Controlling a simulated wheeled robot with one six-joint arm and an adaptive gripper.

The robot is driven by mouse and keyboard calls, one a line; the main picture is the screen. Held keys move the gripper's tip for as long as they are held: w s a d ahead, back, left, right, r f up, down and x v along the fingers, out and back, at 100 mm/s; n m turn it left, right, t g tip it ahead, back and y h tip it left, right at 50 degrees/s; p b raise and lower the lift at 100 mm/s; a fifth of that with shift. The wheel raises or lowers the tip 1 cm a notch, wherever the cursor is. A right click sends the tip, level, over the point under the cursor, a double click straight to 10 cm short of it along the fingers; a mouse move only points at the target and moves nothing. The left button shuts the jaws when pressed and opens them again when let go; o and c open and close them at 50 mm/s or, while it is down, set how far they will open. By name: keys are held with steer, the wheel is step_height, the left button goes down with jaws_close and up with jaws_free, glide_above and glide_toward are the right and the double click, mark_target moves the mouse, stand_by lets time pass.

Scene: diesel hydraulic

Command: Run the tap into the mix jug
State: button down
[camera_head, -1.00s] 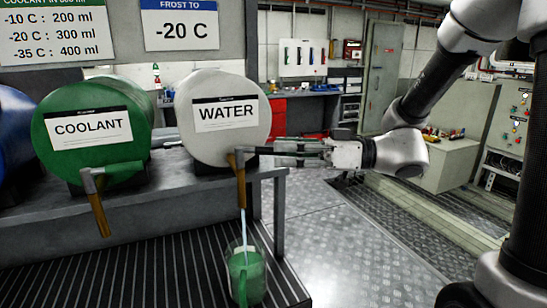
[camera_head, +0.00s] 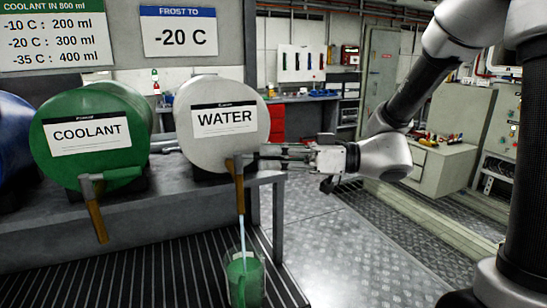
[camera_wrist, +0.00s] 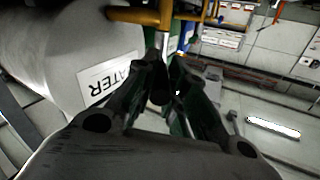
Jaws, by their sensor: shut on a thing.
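The grey water barrel (camera_head: 190,130) lies on a shelf, its label facing me. Its brown tap (camera_head: 238,192) points down, and a pale stream (camera_head: 242,235) runs from it into the mix jug (camera_head: 246,280). The jug stands upright below on the ribbed grate and holds green liquid; its exact level is hard to read. My gripper (camera_head: 262,153) reaches in from the right and is shut on the water tap's handle. In the wrist view its fingers (camera_wrist: 162,75) close beside the brown tap (camera_wrist: 150,17); the handle is mostly hidden between them.
The green coolant barrel (camera_head: 75,155) stands left with its own tap (camera_head: 95,208), no stream showing. A sign (camera_head: 180,30) reads frost to -20 C; a chart (camera_head: 55,35) lists -20 C: 300 ml. A shelf post (camera_head: 278,220) stands right of the jug. Floor at right is clear.

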mark_target(244, 156)
steer(key=w+n+g, duration=0.1)
steer(key=g, duration=0.1)
steer(key=w+n+g, duration=0.1)
steer(key=n+g, duration=0.1)
steer(key=g, duration=0.1)
steer(key=w+n+g+h, duration=0.1)
steer(key=n+g, duration=0.1)
steer(key=g, duration=0.1)
steer(key=shift+w+a+f, duration=0.1)
steer(key=shift+w+a, duration=0.05)
steer(key=shift+a, duration=0.05)
steer(key=c, duration=1.5)
jaws_free()
steer(key=shift+o, duration=0.4)
steer(key=shift+w+d, duration=0.1)
steer(key=v, duration=1.1)
steer(key=shift+w+d, duration=0.2)
steer(key=shift+d, duration=0.15)
